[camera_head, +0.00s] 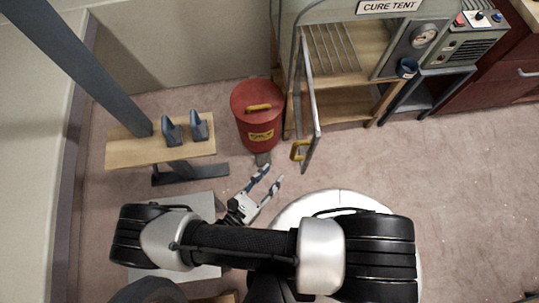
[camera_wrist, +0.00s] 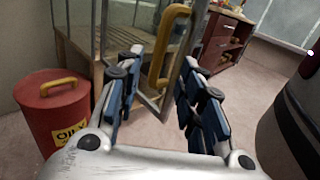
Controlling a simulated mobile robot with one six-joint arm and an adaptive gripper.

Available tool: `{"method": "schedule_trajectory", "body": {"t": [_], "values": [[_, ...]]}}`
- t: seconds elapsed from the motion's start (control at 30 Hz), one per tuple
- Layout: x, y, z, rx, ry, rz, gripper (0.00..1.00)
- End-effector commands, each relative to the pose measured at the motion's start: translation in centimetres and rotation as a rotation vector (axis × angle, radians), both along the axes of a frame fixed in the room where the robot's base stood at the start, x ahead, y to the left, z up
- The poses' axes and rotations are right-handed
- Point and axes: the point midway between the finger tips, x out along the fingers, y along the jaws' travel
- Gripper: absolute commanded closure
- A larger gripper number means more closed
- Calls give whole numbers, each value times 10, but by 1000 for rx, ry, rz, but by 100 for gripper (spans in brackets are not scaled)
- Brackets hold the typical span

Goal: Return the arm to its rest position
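My gripper (camera_head: 269,179) shows in the head view at the lower middle, pointing up and right over the floor, below the red bin. In the wrist view my gripper (camera_wrist: 155,95) has its two fingers apart with nothing between them touching the pads. The yellow door handle (camera_wrist: 168,45) shows behind the gap between the fingers. My arm crosses the lower part of the head view and hides the floor beneath it.
A red bin (camera_head: 259,118) with a yellow handle stands beside the cure tent (camera_head: 345,50), whose glass door (camera_head: 308,95) hangs open. A wooden bench (camera_head: 120,150) bears two grey blocks. Dark red cabinets (camera_head: 512,75) stand far right. Floor at right is clear.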

Motion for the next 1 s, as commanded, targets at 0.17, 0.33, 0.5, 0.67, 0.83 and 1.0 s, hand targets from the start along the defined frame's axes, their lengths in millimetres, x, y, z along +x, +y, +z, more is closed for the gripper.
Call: {"method": "schedule_trajectory", "body": {"t": [0.17, 0.33, 0.5, 0.67, 0.83, 1.0], "values": [[0, 0, 0, 0, 0, 0, 65], [0, 0, 0, 0, 0, 0, 65], [3, 3, 10, 38, 4, -53, 65], [15, 9, 50, 178, 13, -253, 65], [32, 3, 107, 383, 14, -531, 65], [45, -15, 162, 602, -3, -789, 65]]}}
